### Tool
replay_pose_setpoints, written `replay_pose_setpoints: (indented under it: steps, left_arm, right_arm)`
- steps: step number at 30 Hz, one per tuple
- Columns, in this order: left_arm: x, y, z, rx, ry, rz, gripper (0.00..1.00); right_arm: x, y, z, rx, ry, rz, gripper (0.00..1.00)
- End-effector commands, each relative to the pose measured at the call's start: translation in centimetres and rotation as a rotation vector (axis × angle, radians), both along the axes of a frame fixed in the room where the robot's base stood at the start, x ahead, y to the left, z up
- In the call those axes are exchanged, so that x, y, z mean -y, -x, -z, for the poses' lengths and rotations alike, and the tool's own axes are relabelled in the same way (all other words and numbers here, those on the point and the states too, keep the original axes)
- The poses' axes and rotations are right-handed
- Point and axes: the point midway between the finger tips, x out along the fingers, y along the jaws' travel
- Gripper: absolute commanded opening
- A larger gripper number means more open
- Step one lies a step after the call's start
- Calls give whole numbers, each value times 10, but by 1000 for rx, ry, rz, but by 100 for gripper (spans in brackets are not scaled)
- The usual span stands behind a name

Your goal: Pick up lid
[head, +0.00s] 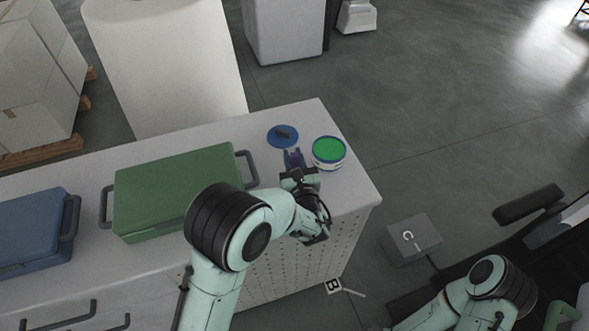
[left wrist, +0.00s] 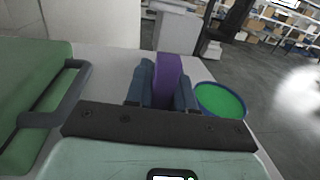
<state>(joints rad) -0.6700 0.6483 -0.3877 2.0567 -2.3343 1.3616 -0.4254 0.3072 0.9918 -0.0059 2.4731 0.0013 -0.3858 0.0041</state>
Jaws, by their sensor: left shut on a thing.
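A round blue lid (head: 283,136) with a dark handle lies on the grey counter near its far edge. My left gripper (head: 294,158) is just on the near side of the lid. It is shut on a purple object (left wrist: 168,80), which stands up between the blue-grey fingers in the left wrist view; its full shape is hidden. The lid does not show clearly in the left wrist view. An open white tub (head: 329,153) with a blue rim and green contents stands right of the gripper; it also shows in the left wrist view (left wrist: 221,102). My right gripper is not in view.
A green case (head: 165,190) with grey handles lies on the counter (head: 255,118) left of my left arm. A blue case (head: 35,232) lies further left. The counter ends just right of the tub. A grey box (head: 411,240) marked C is on the floor.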

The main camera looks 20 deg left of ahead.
Motion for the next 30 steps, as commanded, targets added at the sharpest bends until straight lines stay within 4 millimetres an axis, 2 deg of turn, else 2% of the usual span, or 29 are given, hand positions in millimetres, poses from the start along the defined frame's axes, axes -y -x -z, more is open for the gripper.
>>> replay_pose_setpoints:
  steps: [5,11,17,30]
  left_arm:
    - [0,0,-2,0,1,0,0]
    - [0,0,-20,4,3,0,0]
    - [0,0,-57,4,4,0,0]
    - [0,0,-167,5,5,1,0]
  right_arm:
    - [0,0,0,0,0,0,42]
    - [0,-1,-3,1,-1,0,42]
    - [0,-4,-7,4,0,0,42]
    - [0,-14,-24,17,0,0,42]
